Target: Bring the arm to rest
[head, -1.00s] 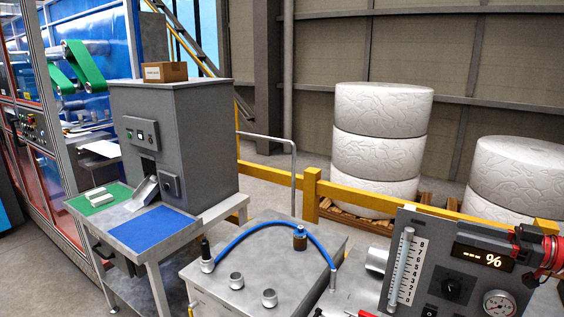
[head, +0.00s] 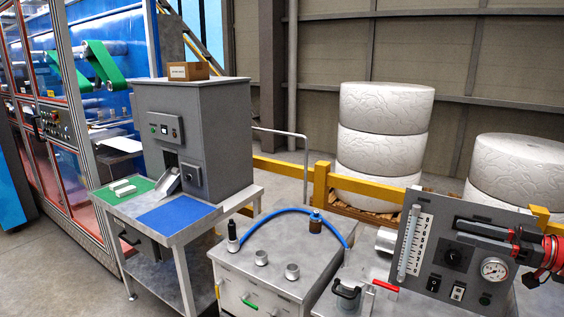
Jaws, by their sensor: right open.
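My right gripper (head: 515,244) is at the right edge, on a red and black wrist. It is open, and nothing shows between its dark fingers. My left gripper is out of view. No hoist shows.
A steel cabinet (head: 262,282) with a blue hose (head: 290,211) stands left of the panel. A grey machine (head: 220,135) stands on a table with a blue mat (head: 177,215). Yellow rails (head: 279,168) and white rolls (head: 385,110) are behind. Floor is open at lower left.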

